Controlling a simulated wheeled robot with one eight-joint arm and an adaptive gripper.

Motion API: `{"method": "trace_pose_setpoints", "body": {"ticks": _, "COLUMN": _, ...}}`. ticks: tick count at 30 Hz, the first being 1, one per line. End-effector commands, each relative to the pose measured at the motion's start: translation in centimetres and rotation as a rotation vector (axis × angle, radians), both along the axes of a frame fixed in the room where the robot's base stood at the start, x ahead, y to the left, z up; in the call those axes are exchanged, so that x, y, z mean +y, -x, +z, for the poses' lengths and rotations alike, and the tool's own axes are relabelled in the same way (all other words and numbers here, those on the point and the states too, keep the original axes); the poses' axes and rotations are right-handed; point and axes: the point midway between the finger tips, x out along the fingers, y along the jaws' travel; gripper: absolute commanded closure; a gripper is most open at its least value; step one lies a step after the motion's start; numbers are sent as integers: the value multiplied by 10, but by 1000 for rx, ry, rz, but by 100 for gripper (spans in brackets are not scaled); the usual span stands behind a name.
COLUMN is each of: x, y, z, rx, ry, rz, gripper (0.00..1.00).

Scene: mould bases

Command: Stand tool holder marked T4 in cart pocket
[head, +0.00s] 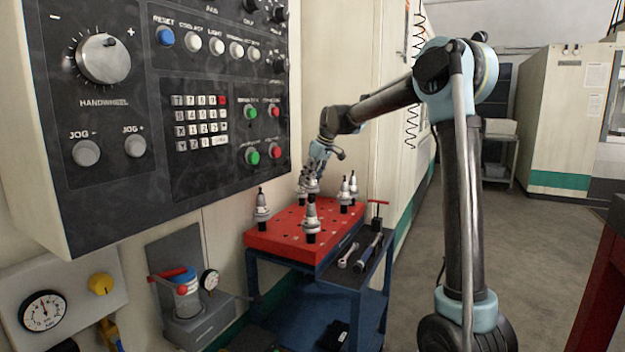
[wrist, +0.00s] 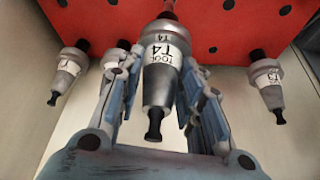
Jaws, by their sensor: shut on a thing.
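The tool holder marked T4 (wrist: 158,72) is a grey metal taper with a white label, upright between my fingers, its stud end towards the wrist camera. My gripper (wrist: 155,95) is shut on it, one finger on each side. In the head view my gripper (head: 314,178) points down over the back part of the cart's red top (head: 285,240). The red top with small dark holes also shows in the wrist view (wrist: 235,32). I cannot tell whether T4's lower end is in a pocket or just above one.
A holder marked T3 (wrist: 266,82) stands to the right in the wrist view, another (wrist: 68,72) to the left. In the head view, holders stand at front (head: 311,220), left (head: 262,212) and right (head: 345,196). The control panel (head: 170,100) is close on the left.

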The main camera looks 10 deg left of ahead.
Motion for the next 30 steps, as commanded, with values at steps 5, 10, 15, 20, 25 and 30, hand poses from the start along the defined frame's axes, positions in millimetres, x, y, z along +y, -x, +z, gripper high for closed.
{"method": "trace_pose_setpoints", "body": {"ticks": 5, "x": 0, "y": 0, "z": 0, "rx": 0, "ry": -1, "rz": 0, "gripper": 100}}
{"method": "trace_pose_setpoints", "body": {"ticks": 10, "x": 0, "y": 0, "z": -3, "rx": 0, "ry": -1, "rz": 0, "gripper": 100}}
{"method": "trace_pose_setpoints", "body": {"ticks": 15, "x": 0, "y": 0, "z": -8, "rx": 0, "ry": -1, "rz": 0, "gripper": 100}}
{"method": "trace_pose_setpoints", "body": {"ticks": 20, "x": 0, "y": 0, "z": -13, "rx": 0, "ry": -1, "rz": 0, "gripper": 100}}
{"method": "trace_pose_setpoints", "body": {"ticks": 25, "x": 0, "y": 0, "z": -19, "rx": 0, "ry": -1, "rz": 0, "gripper": 100}}
{"method": "trace_pose_setpoints", "body": {"ticks": 30, "x": 0, "y": 0, "z": -25, "rx": 0, "ry": -1, "rz": 0, "gripper": 100}}
